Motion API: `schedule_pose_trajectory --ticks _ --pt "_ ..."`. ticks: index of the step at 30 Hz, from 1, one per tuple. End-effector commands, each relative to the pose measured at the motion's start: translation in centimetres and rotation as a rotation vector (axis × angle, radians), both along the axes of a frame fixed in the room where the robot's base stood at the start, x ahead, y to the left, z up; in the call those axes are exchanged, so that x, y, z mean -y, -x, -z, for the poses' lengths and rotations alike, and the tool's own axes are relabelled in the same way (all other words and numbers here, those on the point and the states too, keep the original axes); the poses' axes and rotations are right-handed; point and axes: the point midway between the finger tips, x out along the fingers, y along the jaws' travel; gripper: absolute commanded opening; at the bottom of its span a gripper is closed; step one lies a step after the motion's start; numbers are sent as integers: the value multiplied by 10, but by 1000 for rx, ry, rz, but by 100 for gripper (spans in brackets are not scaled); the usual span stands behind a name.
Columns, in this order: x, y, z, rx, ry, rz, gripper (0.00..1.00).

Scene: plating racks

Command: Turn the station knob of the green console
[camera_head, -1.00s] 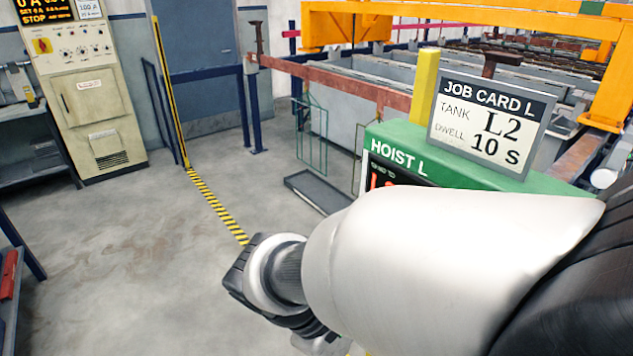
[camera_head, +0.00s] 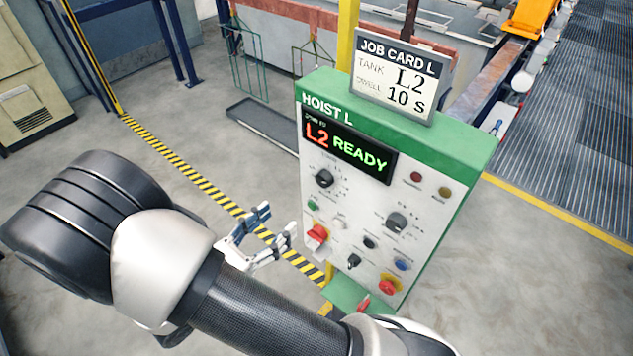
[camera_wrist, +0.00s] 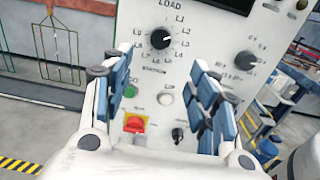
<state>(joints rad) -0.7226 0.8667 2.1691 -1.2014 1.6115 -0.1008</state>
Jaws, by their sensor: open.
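The green console (camera_head: 465,140), labelled HOIST L, has a pale front panel and a display (camera_head: 347,149) reading L2 READY. Its black station knob (camera_head: 324,179) is at the panel's upper left. In the wrist view the station knob (camera_wrist: 160,40) sits within a ring of position labels under LOAD, its white mark pointing up and slightly right. My gripper (camera_head: 277,222) is open and empty, left of the panel and lower than the knob, apart from it. In the wrist view the blue-padded fingers of my gripper (camera_wrist: 161,85) stand either side, with the knob beyond and above their tips.
A job card (camera_head: 396,80) on top reads TANK L2, DWELL 10 S. Below the knob are a green button (camera_head: 313,205), a white button (camera_head: 339,223) and a red switch (camera_head: 318,233). Another dark knob (camera_head: 396,221) is to the right. Open floor lies left.

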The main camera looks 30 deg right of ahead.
Motion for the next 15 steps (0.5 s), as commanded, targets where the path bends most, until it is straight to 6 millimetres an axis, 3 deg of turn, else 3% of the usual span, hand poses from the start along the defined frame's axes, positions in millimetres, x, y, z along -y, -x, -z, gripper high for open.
schedule_pose_trajectory --ticks 15 --pt "106 -37 0 0 -3 8 54"
